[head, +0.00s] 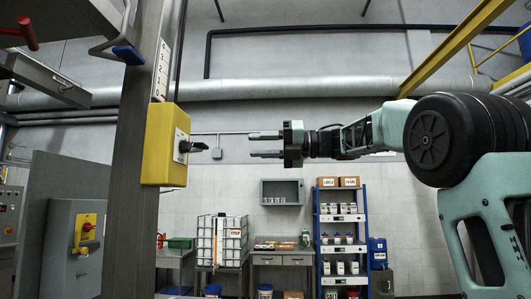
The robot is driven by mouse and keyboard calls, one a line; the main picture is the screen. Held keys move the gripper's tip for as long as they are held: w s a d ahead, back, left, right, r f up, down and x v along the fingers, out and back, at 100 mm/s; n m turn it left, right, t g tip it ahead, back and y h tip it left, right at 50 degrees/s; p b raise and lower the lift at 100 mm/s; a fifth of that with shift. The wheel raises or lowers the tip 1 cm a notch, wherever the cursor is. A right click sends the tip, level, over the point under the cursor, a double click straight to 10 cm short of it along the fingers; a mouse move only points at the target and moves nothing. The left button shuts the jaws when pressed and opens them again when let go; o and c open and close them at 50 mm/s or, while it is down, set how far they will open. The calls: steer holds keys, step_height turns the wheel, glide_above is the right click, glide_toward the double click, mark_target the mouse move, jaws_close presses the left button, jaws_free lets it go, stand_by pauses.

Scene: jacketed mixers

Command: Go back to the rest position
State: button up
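My gripper (266,145) is held out to the left at the middle of the head view. Its two dark fingers are parallel with a clear gap between them, so it is open and empty. My arm reaches in from the right edge. A yellow switch box (158,150) with a black rotary handle (192,147) is on a grey column to the left of the fingertips. The fingertips point toward the handle and appear apart from it in the picture; the depth between them is hard to tell.
The grey column (130,200) stands left. A blue-handled lever (128,54) and a red-handled lever (28,33) are at upper left. Further back are a caged white container (222,240), a workbench (281,257) and a blue shelf rack (317,235). A yellow beam (455,42) crosses the upper right.

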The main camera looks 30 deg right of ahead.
steer(key=shift+s+d, duration=0.35)
steer(key=shift+d, duration=0.1)
